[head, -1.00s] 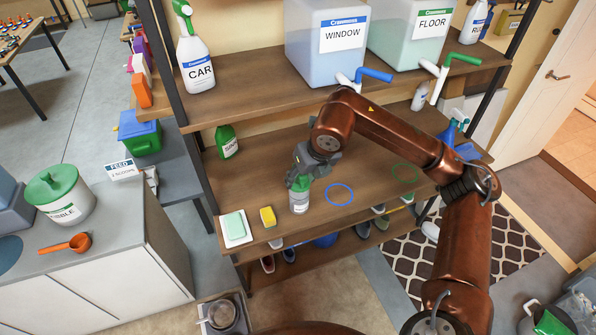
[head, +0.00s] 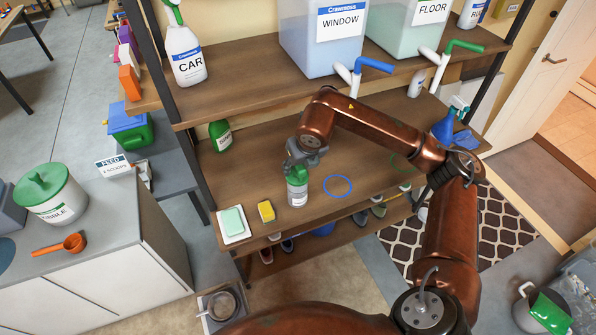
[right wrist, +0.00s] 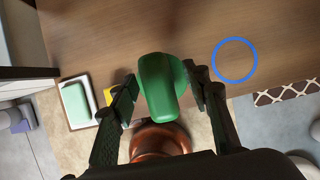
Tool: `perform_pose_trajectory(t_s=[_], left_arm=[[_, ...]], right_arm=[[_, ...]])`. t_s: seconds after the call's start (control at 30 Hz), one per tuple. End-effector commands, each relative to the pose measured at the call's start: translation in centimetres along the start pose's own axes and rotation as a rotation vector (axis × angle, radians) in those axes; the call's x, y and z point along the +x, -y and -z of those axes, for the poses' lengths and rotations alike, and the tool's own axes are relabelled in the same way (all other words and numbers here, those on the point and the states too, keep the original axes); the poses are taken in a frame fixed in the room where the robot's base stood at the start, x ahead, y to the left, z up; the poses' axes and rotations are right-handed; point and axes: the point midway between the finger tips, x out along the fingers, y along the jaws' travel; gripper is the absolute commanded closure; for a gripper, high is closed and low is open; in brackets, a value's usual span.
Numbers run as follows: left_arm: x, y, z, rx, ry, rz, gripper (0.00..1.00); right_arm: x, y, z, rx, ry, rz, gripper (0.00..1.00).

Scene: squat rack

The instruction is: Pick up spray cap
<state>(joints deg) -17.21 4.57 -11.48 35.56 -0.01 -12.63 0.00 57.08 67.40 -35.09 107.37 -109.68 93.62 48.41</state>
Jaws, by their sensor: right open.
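The spray cap is the green top (right wrist: 162,85) that shows large in the right wrist view. It sits between the two fingers of my right gripper (right wrist: 160,97), with small gaps seeming to remain at its sides. In the head view the right gripper (head: 298,170) is over a small bottle with a pale label (head: 297,194), standing on the middle shelf. The gripper mostly hides the cap there, with a little green showing. The jaws are open around the cap. My left gripper is not in view.
A yellow sponge (head: 266,210) and a green soap bar on a white dish (head: 232,240) lie left of the bottle. A blue ring (head: 338,186) marks the shelf (head: 262,150) to its right. A green soap bottle (head: 220,135) stands behind left. The upper shelf (head: 245,93) holds jugs overhead.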

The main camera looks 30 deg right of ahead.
Motion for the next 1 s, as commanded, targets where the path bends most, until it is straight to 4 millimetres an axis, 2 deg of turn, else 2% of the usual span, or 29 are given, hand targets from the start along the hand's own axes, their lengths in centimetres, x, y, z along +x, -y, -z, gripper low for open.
perform_pose_trajectory(t_s=[0.17, 0.8, 1.0], left_arm=[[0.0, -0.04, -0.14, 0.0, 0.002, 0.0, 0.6], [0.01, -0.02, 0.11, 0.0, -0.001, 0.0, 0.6], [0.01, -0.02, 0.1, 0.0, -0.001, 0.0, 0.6]], right_arm=[[0.02, -0.09, -0.06, -0.001, 0.001, -0.001, 0.56], [-0.01, -0.13, -0.07, -0.001, 0.0, -0.001, 1.0], [-0.02, -0.13, -0.08, -0.001, 0.001, -0.002, 1.0]])
